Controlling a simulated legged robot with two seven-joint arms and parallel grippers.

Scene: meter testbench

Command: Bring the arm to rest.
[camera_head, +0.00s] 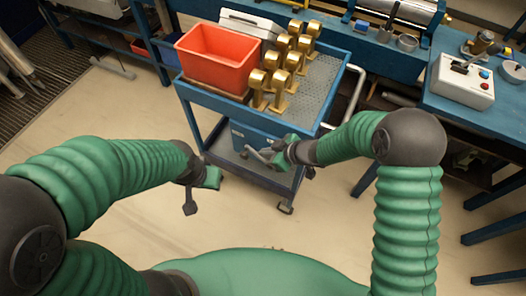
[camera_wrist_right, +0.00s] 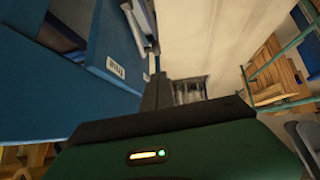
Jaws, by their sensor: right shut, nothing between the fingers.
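My right arm (camera_head: 405,215) comes in from the right and bends at a dark elbow toward the cart. My right gripper (camera_head: 258,156) is shut and empty, in front of the cart's blue front side. In the right wrist view, its dark fingers (camera_wrist_right: 158,92) show beyond the green housing. My left arm (camera_head: 105,170) reaches in from the left. My left gripper (camera_head: 190,203) hangs over bare floor, left of the cart. Its jaw opening is too small and turned away to read.
A blue cart (camera_head: 325,95) carries a red-orange bin (camera_head: 215,57), several brass-coloured meters (camera_head: 290,60) and a white case (camera_head: 250,24). A blue workbench at right holds a control box (camera_head: 463,82) with buttons. The floor (camera_head: 150,215) before the cart is clear. Wooden crates (camera_wrist_right: 275,75) show in the right wrist view.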

